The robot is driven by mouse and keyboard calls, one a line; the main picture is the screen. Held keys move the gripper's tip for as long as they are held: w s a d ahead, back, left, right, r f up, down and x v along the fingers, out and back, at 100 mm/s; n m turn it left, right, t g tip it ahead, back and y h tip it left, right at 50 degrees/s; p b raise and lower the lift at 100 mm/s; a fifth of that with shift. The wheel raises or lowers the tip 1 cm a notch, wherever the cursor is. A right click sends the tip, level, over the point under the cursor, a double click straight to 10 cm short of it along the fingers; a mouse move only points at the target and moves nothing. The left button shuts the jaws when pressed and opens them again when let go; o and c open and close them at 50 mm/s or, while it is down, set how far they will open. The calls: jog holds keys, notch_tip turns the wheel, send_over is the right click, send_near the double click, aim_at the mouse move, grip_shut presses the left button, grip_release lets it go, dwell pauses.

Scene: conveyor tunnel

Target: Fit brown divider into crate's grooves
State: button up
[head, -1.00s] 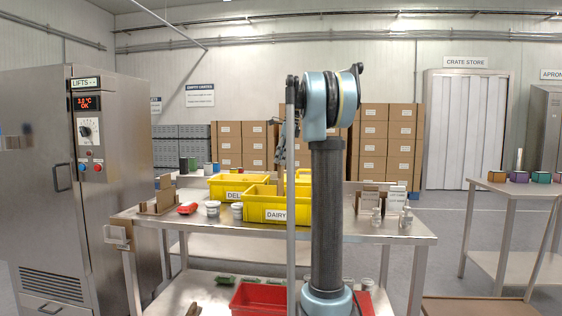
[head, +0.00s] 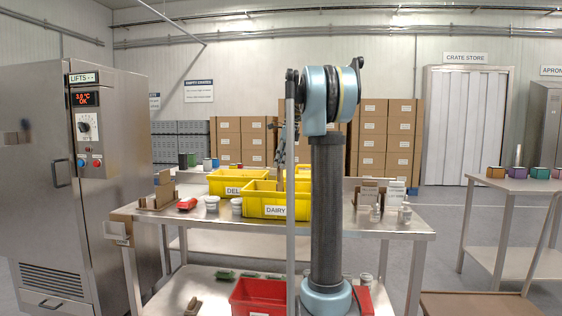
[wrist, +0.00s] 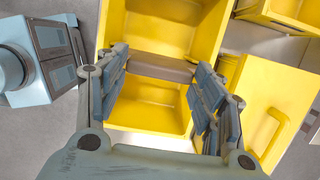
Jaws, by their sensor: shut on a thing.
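The brown divider (wrist: 160,68) is between the fingers of my gripper (wrist: 163,72), which is shut on it. In the wrist view its top edge runs across a yellow crate (wrist: 150,124), with yellow floor showing on both sides. Whether its ends are in the grooves I cannot tell; the fingers hide them. In the head view the yellow crate labelled DAIRY (head: 263,200) stands on the steel table (head: 150,220).
A second yellow crate (head: 222,180) stands behind the first. A red packet (head: 187,204) and pale tubs (head: 212,203) lie to its left, brown boards in a rack (head: 157,192) further left. Small jars (head: 376,212) stand to the right. A red crate (head: 257,297) is below.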

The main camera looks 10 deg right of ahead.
aim_at(282, 171)
jog(key=shift+d+x, duration=0.25)
jog(key=shift+x, duration=0.85)
jog(key=shift+d+x, duration=0.25)
jog(key=shift+x, duration=0.85)
jog(key=o, duration=1.6)
jog(key=shift+s, duration=0.2)
jog(key=v, duration=1.1)
jog(key=shift+w+d+r, duration=0.1)
jog(key=shift+r, duration=0.25)
